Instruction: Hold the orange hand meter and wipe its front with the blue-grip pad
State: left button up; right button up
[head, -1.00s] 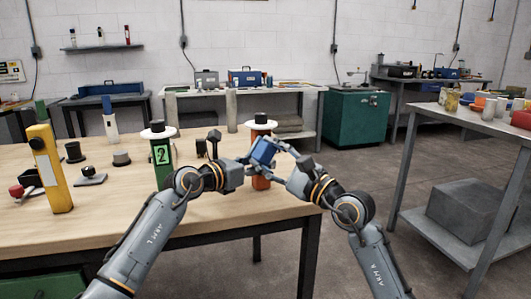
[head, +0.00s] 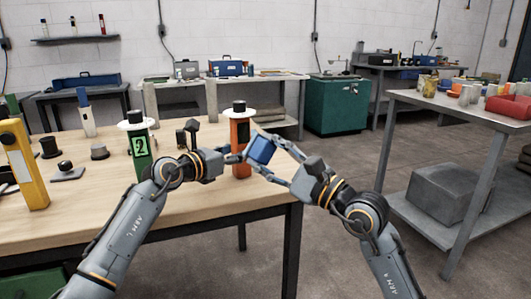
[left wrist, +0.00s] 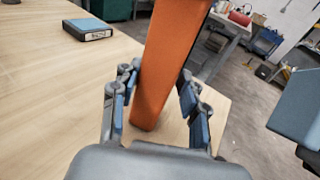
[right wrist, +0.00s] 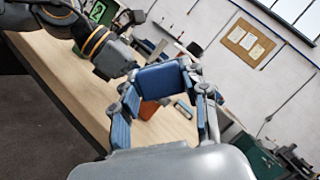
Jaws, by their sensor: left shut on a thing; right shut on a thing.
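The orange hand meter (head: 241,132), with a black top and a white collar, stands upright at the table's right end. It also fills the middle of the left wrist view (left wrist: 170,60). My left gripper (head: 237,157) is shut on its body, one finger on each side. My right gripper (head: 269,160) is shut on the blue-grip pad (head: 262,149), held just right of the meter in the head view. The pad shows between the right fingers in the right wrist view (right wrist: 160,78). The pad's wiping face is hidden, and I cannot tell whether it touches the meter.
A green meter (head: 138,152) marked 2 and a yellow meter (head: 22,170) stand left on the wooden table (head: 190,215). Small black-topped pieces lie between them. A side bench (head: 450,107) with jars and a red item is at right. Open floor lies between.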

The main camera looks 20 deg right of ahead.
pick_arm(q)
jog(key=shift+f, duration=0.1)
jog(key=o, duration=1.1)
jog(key=shift+c, duration=0.2)
jog(key=shift+a, duration=0.1)
